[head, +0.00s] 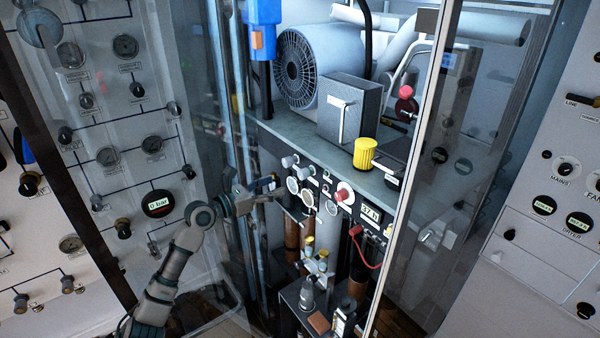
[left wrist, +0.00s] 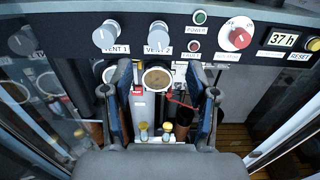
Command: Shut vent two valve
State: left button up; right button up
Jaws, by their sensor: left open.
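The vent two valve is a pale grey knob (left wrist: 158,36) above the label VENT 2 in the left wrist view. In the head view the vent two knob (head: 303,172) is small on the panel front. A similar vent one knob (left wrist: 106,36) is to its left. My left gripper (left wrist: 161,68) is open and empty, its dark fingers spread below the vent two knob in that picture, not around it. In the head view my left gripper (head: 273,184) is just left of the panel front. The knob's exact setting is hard to tell. My right gripper is not in view.
A round gauge (left wrist: 158,78) shows between my fingers. A red and white switch (left wrist: 236,35) and a display reading 37 h (left wrist: 283,39) are to the right. Clear cabinet walls flank the panel. A yellow cylinder (head: 365,153) stands on the shelf above.

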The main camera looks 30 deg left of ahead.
aim_at(300, 174)
pick_arm(q)
jog(key=x, duration=0.3)
jog(key=p+x, duration=0.1)
jog(key=x, duration=0.2)
jog(key=p+x, duration=0.1)
jog(key=x, duration=0.2)
jog(key=shift+w+a, duration=0.2)
jog(key=shift+w, duration=0.15)
jog(key=shift+w+d+f, duration=0.1)
jog(key=shift+w+d, duration=0.2)
jog(key=shift+d, duration=0.05)
jog(key=shift+a, duration=0.1)
grip_shut()
